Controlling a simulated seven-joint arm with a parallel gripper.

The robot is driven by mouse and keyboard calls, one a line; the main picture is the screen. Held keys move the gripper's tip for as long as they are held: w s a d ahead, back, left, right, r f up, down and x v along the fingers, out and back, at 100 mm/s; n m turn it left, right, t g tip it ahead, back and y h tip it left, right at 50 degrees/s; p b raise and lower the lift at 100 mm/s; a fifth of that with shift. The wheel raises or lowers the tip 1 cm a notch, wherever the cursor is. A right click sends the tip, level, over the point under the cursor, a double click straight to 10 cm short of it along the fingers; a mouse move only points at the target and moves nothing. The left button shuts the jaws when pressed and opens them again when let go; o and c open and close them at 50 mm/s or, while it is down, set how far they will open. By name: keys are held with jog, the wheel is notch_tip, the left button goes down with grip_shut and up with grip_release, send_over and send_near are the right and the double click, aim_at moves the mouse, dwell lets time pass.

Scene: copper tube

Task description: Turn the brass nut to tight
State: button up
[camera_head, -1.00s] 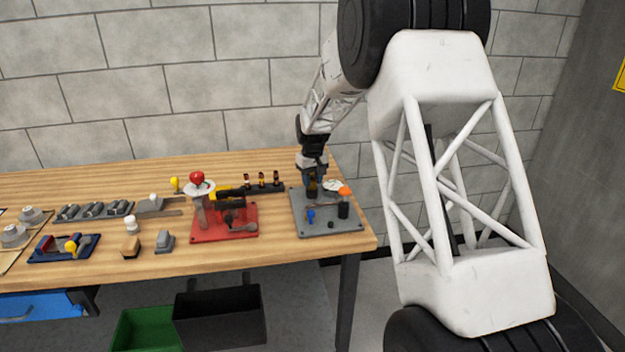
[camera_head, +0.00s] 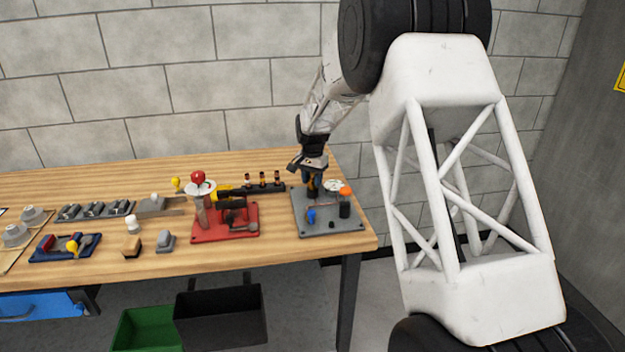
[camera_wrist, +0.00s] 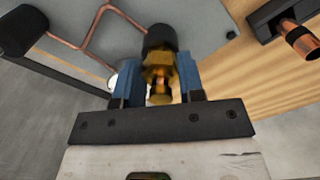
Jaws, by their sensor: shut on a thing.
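The brass nut (camera_wrist: 158,60) shows in the wrist view between the two blue fingers of my gripper (camera_wrist: 157,82). The fingers are shut on it from both sides. A black cylindrical part (camera_wrist: 161,38) sits just beyond the nut, in line with it. In the head view my gripper (camera_head: 312,188) points down over the grey plate (camera_head: 330,219) at the right end of the bench. The nut is too small there to make out clearly. A bent copper tube (camera_wrist: 88,32) runs across the upper left of the wrist view.
The grey plate also carries an orange-topped black cylinder (camera_head: 345,203), a round white gauge (camera_head: 333,186) and a blue part (camera_head: 311,216). A red fixture (camera_head: 225,228) stands to the left. Bare wood (camera_head: 277,226) lies between them.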

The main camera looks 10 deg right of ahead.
jog(key=shift+m, duration=1.3)
jog(key=o, duration=0.9)
jog(key=shift+r, duration=0.1)
jog(key=shift+r, duration=3.85)
